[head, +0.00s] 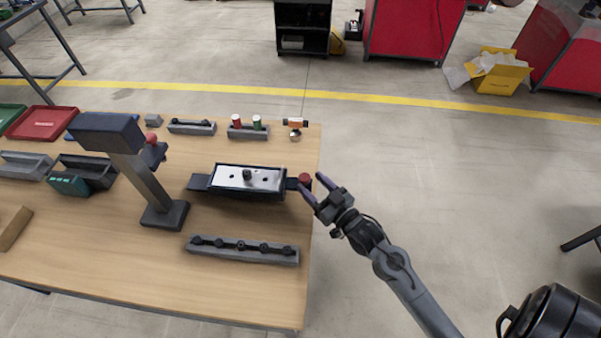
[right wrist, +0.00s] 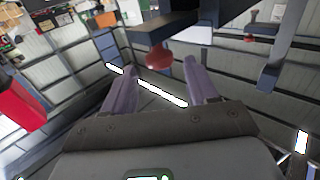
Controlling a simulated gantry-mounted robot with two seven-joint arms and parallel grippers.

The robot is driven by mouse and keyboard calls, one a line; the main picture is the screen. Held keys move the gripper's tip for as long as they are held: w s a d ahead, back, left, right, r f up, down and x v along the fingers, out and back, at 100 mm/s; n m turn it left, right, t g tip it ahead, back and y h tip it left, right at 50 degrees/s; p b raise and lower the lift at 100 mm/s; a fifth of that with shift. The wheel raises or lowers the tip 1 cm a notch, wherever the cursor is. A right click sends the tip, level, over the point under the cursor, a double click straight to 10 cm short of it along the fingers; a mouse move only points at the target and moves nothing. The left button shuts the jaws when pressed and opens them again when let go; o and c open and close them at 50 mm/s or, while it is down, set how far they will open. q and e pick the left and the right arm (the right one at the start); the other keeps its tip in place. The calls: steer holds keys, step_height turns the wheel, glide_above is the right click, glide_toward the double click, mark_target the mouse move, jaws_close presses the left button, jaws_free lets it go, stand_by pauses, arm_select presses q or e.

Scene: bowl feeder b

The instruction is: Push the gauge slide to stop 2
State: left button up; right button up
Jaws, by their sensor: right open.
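The gauge (head: 232,178) is a dark block with a pale top plate on the right part of the table. A small black piece (head: 247,174) and dark holes show on the plate. Dark bars stick out at both ends, and the right one ends in a red knob (head: 305,179). Stop numbers are too small to read. My right gripper (head: 313,184) is open at the table's right edge, its fingers close to the knob. In the right wrist view the knob (right wrist: 160,56) shows between the spread purple fingers, and contact cannot be told. My left gripper is not in view.
A grey rail with several dark knobs (head: 243,249) lies in front of the gauge. A dark post with a slanted arm (head: 147,180) stands left of it. Small racks (head: 248,132) stand behind.

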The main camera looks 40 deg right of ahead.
steer(key=shift+w, duration=2.95)
steer(key=shift+c, duration=0.2)
steer(key=shift+r, duration=0.15)
jaws_close()
